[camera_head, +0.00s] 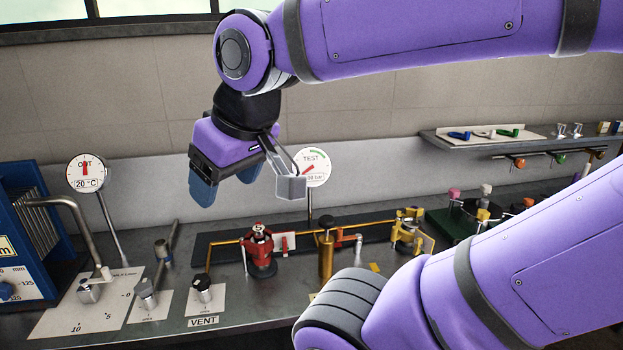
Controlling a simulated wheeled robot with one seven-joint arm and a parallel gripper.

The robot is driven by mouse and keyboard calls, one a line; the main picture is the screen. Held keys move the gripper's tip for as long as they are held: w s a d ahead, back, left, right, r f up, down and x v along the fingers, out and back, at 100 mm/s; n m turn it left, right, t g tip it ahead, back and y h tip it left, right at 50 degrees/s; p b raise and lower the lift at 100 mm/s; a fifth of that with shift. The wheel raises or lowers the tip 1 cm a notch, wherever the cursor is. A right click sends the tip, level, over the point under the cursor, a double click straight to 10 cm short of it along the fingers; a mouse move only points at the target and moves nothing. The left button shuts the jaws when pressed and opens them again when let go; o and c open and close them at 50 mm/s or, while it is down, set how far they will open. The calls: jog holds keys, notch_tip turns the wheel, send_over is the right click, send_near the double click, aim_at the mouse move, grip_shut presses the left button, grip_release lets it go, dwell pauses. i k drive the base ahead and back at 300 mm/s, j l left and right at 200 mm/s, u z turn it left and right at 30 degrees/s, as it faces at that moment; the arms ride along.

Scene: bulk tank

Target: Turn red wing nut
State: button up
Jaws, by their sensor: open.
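A red fitting (260,244) stands on the bench, with a red top part and a dark round foot. It is small in view, so I cannot make out the wing nut's wings clearly. My gripper (226,184) hangs above and slightly left of the red fitting, pointing down. Its two blue fingers are apart and nothing is between them. It is well clear of the bench and touches nothing.
Right of the red fitting are a brass cylinder (326,256) and a yellow fitting (407,232), with a thin yellow pipe along them. A TEST gauge (311,167) stands behind. A black knob (203,288) by the VENT label is in front left. A shelf (510,140) is at right.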

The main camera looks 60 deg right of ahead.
aim_at(283, 243)
jog(key=z, duration=1.4)
